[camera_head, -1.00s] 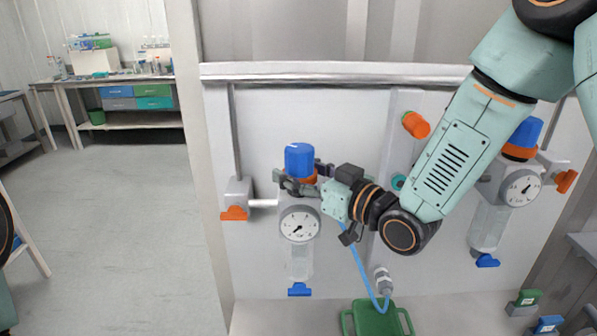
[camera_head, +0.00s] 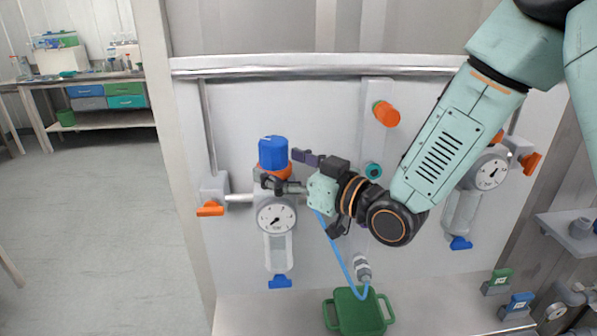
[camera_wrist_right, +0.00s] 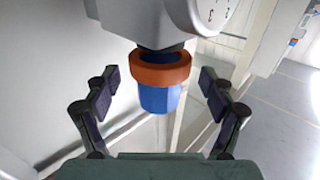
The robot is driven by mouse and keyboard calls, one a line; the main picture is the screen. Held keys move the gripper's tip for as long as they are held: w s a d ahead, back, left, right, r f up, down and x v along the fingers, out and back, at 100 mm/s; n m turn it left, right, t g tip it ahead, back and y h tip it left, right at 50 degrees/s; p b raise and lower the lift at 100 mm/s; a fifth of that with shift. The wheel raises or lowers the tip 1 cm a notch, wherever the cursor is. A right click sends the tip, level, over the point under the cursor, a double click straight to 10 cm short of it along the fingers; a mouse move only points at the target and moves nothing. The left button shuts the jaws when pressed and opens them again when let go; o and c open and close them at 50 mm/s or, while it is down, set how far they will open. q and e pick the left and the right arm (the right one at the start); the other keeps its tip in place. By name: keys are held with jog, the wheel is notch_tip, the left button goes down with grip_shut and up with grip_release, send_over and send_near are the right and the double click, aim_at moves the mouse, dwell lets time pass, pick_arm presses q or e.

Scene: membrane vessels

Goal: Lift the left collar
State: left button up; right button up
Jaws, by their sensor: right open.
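The left collar (camera_head: 279,173) is an orange ring under the blue cap (camera_head: 272,152) of the left vessel, above its round gauge (camera_head: 276,218). My right gripper (camera_head: 285,169) is open at collar height, coming from the right. In the right wrist view, the collar (camera_wrist_right: 160,71) appears above the blue cap (camera_wrist_right: 160,98), centred between the open fingers (camera_wrist_right: 160,82). Clear gaps show on both sides, and neither finger appears to touch it. In the head view, one finger partly covers the vessel's neck. My left gripper is out of view.
A second vessel with a gauge (camera_head: 490,172) hangs on the right of the panel, partly behind my right arm. Orange valve handles (camera_head: 210,209) and an orange knob (camera_head: 386,113) stick out. A blue tube (camera_head: 339,255) runs down to a green container (camera_head: 358,314).

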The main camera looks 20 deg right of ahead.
aim_at(286, 167)
jog(key=shift+v, duration=2.7)
jog(key=shift+w, duration=0.1)
jog(key=shift+w+a+f, duration=0.1)
jog(key=shift+w+a, duration=0.2)
jog(key=shift+w, duration=0.3)
jog(key=shift+x, duration=3.05)
jog(key=shift+s, duration=0.1)
